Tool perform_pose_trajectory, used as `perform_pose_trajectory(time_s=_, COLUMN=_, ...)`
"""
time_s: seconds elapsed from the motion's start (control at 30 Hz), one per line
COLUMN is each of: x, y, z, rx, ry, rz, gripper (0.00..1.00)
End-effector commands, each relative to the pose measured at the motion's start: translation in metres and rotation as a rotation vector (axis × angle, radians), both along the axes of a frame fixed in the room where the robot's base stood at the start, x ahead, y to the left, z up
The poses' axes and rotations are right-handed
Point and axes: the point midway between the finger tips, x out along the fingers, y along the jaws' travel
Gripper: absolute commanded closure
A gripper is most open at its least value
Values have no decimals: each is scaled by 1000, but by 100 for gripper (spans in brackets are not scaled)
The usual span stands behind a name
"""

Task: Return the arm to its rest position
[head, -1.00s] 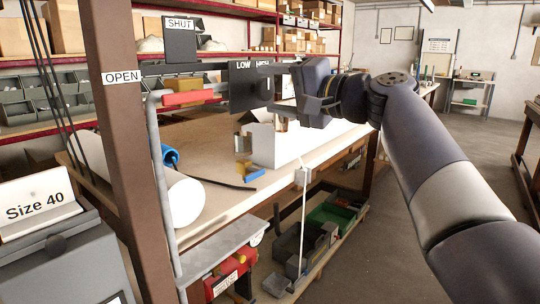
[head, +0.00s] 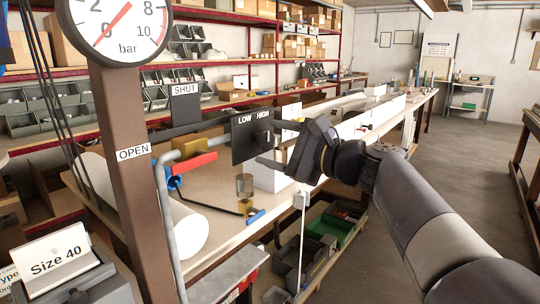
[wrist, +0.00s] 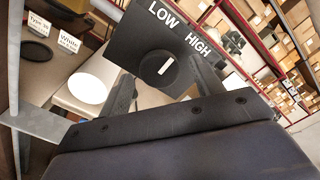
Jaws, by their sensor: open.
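My gripper (head: 275,144) is at the end of my arm, which reaches in from the lower right in the head view. Its jaws face a black panel (head: 244,148) marked LOW and HIGH. In the wrist view the two fingers of my gripper (wrist: 165,88) stand apart, one on each side of the panel's round black knob (wrist: 158,72). The knob's white mark is tilted slightly from upright. Nothing is held between the fingers. I cannot tell whether either finger touches the knob or panel.
A pressure gauge (head: 118,25) tops a brown post (head: 145,200) marked OPEN at left. The workbench (head: 215,208) holds a white roll (head: 185,232). Open floor (head: 455,150) lies to the right.

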Motion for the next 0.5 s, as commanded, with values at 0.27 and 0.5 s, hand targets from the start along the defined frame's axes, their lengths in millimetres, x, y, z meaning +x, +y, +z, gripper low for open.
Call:
perform_pose_trajectory(time_s=0.27, x=0, y=0, z=4, rx=139, ry=181, rz=0, gripper=38)
perform_pose_trajectory(time_s=0.5, x=0, y=1, z=2, rx=221, ry=284, rz=1, gripper=38)
